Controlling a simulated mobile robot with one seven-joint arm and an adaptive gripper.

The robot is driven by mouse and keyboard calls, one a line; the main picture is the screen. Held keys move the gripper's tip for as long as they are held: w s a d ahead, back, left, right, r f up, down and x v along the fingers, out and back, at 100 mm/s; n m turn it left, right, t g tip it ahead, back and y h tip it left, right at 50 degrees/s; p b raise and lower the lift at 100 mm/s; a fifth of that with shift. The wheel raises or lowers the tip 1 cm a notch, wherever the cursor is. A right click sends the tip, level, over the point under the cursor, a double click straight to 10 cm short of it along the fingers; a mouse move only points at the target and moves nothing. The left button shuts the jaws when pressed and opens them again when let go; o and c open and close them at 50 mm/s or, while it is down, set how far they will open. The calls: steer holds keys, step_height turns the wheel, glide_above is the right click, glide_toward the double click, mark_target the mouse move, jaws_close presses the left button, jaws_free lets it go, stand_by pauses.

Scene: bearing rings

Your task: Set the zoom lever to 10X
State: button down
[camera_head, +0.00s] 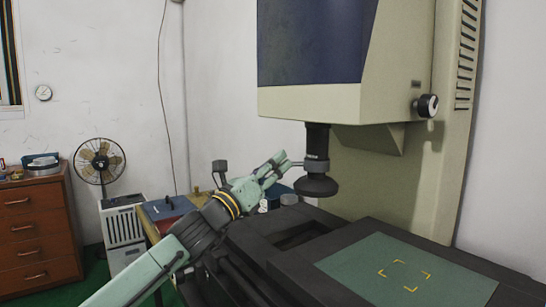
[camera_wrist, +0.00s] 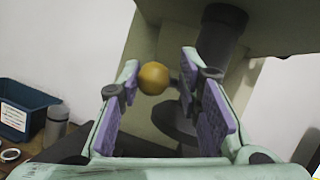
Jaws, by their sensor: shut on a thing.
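The zoom lever has a yellow ball knob (camera_wrist: 153,78) and sits on the dark lens barrel (camera_head: 317,142) under the machine's head. My gripper (camera_head: 284,163) reaches the lever from the left in the head view. In the wrist view my gripper (camera_wrist: 168,95) has its purple-padded fingers on either side of the lever and is shut on it. The knob shows near the left finger. In the head view the lever's knob is hidden by the fingers. The barrel also shows in the wrist view (camera_wrist: 220,38). No zoom marks are readable.
Below the lens is a dark stage with a green plate (camera_head: 345,264) carrying yellow corner marks. The wide lens end (camera_head: 316,186) hangs close to my gripper. A side knob (camera_head: 426,106) is on the head. A blue bin (camera_wrist: 27,110) stands at the left in the wrist view.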

steer(key=shift+w+f+m+g+h+p, duration=0.1)
steer(key=shift+w+m+g+h+p, duration=0.3)
steer(key=shift+w+g+h+p, duration=0.15)
steer(key=c, duration=1.6)
jaws_free()
steer(key=shift+c, duration=0.2)
steer(key=shift+o, duration=1.2)
steer(key=shift+w+d+f, duration=0.15)
steer(key=shift+w+f, duration=0.05)
steer(key=shift+s, duration=0.15)
steer(key=v, duration=1.2)
steer(key=shift+r, duration=0.2)
